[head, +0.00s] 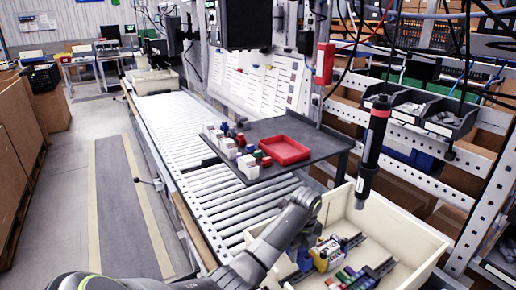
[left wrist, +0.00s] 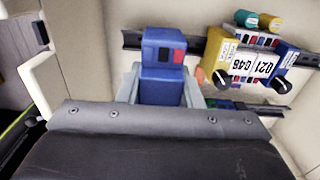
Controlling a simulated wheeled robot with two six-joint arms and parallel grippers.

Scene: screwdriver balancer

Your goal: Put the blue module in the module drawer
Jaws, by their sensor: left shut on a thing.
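The blue module (left wrist: 163,60) stands between the two grey fingers of my left gripper (left wrist: 161,88) in the left wrist view, with a small red patch on its top. In the head view my left gripper (head: 309,240) reaches into the cream open drawer (head: 395,228), and the blue module (head: 304,261) shows just below it. My left gripper is shut on the module. I cannot tell whether the module touches the drawer floor. The drawer's pale wall (left wrist: 75,45) shows in the left wrist view. My right gripper is out of view.
Inside the drawer, rails (head: 380,270) carry coloured modules, and a yellow-and-white module (head: 326,255) lies close beside the held one. A dark shelf (head: 305,135) holds a red tray (head: 285,149) and several small blocks. A black screwdriver (head: 374,146) hangs above the drawer.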

